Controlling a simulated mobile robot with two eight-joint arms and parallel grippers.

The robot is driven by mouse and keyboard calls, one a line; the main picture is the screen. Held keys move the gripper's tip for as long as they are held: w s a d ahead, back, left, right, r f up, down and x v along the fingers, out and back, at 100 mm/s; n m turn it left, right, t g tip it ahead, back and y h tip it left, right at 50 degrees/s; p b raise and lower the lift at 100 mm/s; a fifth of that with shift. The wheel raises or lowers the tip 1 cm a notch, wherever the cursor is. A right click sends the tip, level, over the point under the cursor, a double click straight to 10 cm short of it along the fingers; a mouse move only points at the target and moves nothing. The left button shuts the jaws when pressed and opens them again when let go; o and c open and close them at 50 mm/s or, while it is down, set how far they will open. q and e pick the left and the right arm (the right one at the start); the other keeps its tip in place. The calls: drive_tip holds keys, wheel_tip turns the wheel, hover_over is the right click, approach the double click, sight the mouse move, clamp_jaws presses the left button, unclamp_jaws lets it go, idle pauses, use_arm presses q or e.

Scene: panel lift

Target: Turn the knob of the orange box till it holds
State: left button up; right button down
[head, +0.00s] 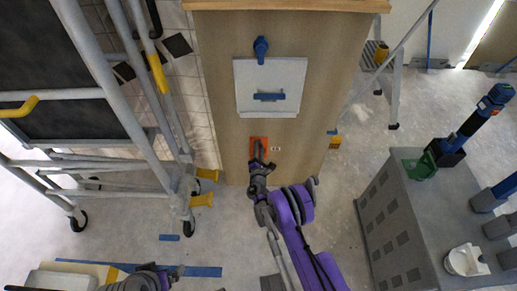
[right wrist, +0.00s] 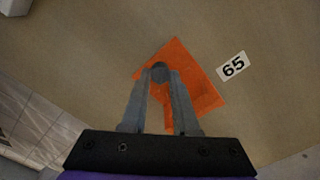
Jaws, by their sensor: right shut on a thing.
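The orange box (head: 266,141) is on the front of the wooden panel, low down and near its middle in the head view. In the right wrist view the orange box (right wrist: 202,80) looks tilted, and a dark grey round knob (right wrist: 159,71) stands out from it. My right gripper (right wrist: 160,80) is shut on the knob, one finger on each side. In the head view my right gripper (head: 258,155) covers part of the box. My left gripper (head: 172,272) is at the bottom edge, partly cut off, and its jaws are unclear.
A "65" label (right wrist: 233,66) is beside the box. A white panel with a blue handle (head: 268,97) is above it. A scaffold on wheels (head: 110,100) stands at left. A grey cabinet (head: 405,225) stands at right. A yellow bracket (head: 335,141) is by the panel's right edge.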

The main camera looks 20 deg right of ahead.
drive_tip(key=m, duration=0.4)
drive_tip(key=shift+m+b, duration=0.3)
drive_tip(key=shift+b, duration=0.05)
drive_tip(key=shift+a+r+m+b, duration=0.1)
drive_tip(key=shift+m+b, duration=0.3)
drive_tip(key=shift+m, duration=1.4)
drive_tip(key=c, duration=0.6)
unclamp_jaws()
drive_tip(key=shift+c, duration=0.2)
drive_tip(key=shift+s, duration=0.1)
drive_tip(key=p+v, duration=0.1)
drive_tip(key=v, duration=0.9)
drive_tip(key=shift+s+p, duration=0.3)
drive_tip(key=shift+p, duration=0.1)
